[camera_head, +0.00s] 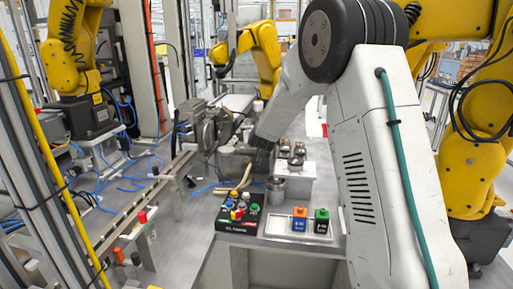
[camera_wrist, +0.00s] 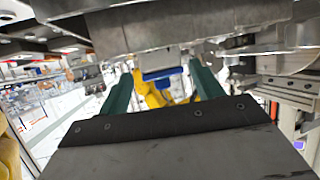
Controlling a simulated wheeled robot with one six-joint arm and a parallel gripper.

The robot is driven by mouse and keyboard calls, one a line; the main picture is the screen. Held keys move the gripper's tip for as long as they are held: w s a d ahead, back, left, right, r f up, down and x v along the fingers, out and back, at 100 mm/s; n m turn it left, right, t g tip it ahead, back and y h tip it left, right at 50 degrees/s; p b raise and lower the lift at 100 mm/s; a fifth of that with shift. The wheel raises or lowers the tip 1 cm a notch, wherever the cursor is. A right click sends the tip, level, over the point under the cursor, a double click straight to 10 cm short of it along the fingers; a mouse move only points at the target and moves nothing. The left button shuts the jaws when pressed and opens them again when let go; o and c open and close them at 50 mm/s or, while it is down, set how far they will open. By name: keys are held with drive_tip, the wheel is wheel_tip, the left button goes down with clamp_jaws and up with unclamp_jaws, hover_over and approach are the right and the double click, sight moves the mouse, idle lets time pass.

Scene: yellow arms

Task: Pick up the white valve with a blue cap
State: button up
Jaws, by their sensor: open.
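My gripper (camera_wrist: 160,72) shows in the wrist view as two teal fingers standing wide apart, with nothing clamped between them. A white or pale grey block with a blue part (camera_wrist: 162,74) shows in the gap between the fingertips, and it looks like the white valve with its blue cap. The blue part points down in this view. I cannot tell how far beyond the fingertips it is. In the head view my arm reaches down to the machinery at the middle, and its fingers are hidden there. I cannot make out the valve in the head view.
A black button box (camera_head: 239,214) and a tray (camera_head: 272,226) with orange-topped (camera_head: 299,220) and green-topped (camera_head: 321,221) blocks lie in front. A metal cylinder (camera_head: 276,190) stands behind them. Grey machinery (camera_head: 207,135) is close to my arm's end. Yellow robot arms (camera_head: 75,50) stand around.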

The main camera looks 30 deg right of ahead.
drive_tip(key=shift+w+d+f, duration=0.1)
drive_tip(key=shift+w, duration=0.1)
drive_tip(key=c, duration=1.2)
drive_tip(key=shift+o, duration=0.2)
